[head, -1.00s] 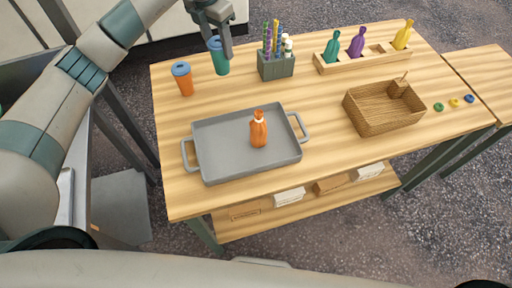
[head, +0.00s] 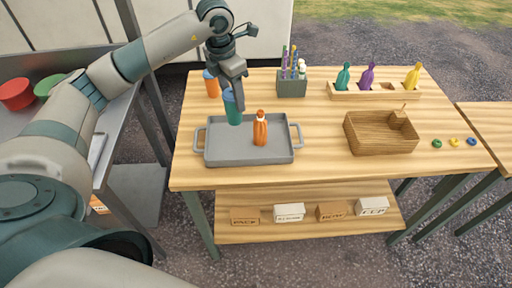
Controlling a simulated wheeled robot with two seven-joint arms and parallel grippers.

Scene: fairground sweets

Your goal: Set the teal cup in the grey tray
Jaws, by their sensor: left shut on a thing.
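The teal cup (head: 233,114) is upright with a blue top. My left gripper (head: 238,98) points down and is shut on it near its top. The cup is at the back of the grey tray (head: 225,153), left of the middle; its lower end shows against the tray floor. I cannot tell whether it touches the tray or hangs just above it. An orange bottle (head: 260,130) stands in the tray to the right of the cup. My right gripper is not in view.
An orange cup (head: 211,87) with a blue top stands behind the tray, partly behind my gripper. A grey-green holder (head: 291,88) with straws is at the back. A wooden rack (head: 372,96) holds bottles. The tray's front is free.

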